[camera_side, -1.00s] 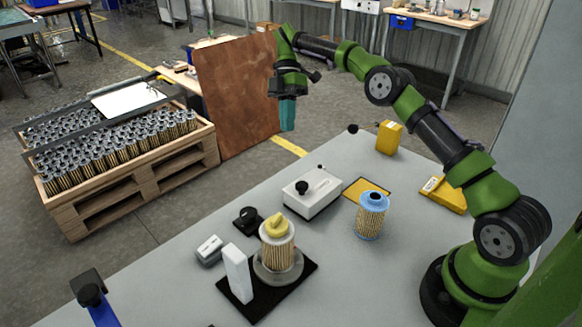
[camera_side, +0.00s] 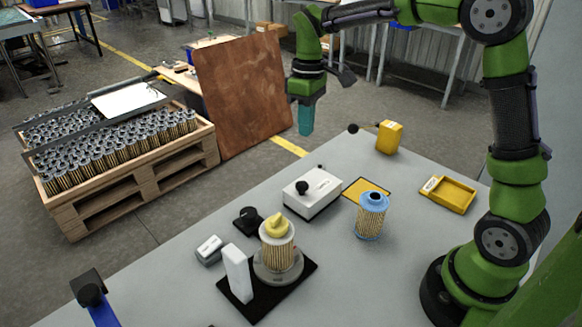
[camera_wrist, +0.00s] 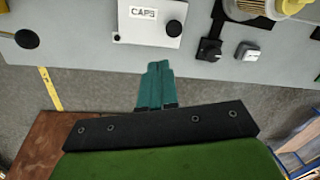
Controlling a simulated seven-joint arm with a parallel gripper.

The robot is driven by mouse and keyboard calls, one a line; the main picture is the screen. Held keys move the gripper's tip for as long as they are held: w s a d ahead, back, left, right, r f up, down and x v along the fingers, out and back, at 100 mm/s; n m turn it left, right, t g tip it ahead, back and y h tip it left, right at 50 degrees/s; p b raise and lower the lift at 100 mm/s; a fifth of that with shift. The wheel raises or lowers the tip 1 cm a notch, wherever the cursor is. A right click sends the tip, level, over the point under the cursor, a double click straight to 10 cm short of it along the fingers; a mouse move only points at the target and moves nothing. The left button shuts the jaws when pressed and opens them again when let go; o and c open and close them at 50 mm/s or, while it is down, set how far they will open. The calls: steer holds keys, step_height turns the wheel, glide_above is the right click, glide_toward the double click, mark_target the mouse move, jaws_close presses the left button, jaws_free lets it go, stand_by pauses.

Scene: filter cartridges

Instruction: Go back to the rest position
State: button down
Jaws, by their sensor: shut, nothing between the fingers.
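My gripper (camera_side: 306,120) hangs in the air past the far edge of the table, in front of the brown board, with teal fingers pointing down. In the wrist view the fingers (camera_wrist: 157,72) are together with nothing between them. A filter cartridge with a blue cap (camera_side: 371,216) stands upright on the table. Another cartridge with a yellow cap (camera_side: 277,240) stands on a round grey base on a black plate. Both are well apart from my gripper.
A white box (camera_side: 312,194) with a black knob stands on the table and is labelled CAPS in the wrist view (camera_wrist: 150,22). A yellow tray (camera_side: 456,195) and yellow container (camera_side: 389,137) are at the right. A crate of cartridges (camera_side: 140,195) stands left of the brown board (camera_side: 240,92).

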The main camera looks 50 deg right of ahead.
steer(key=s+a+r+m+t, duration=0.1)
steer(key=s+m+t, duration=0.3)
steer(key=s, duration=0.5)
steer(key=s+a+r+m+t+y, duration=0.1)
steer(key=s+a+r+m+t, duration=0.1)
steer(key=s, duration=0.8)
steer(key=shift+r+m+t, duration=0.85)
steer(key=shift+m+t, duration=0.05)
steer(key=shift+m, duration=0.1)
steer(key=shift+a, duration=0.1)
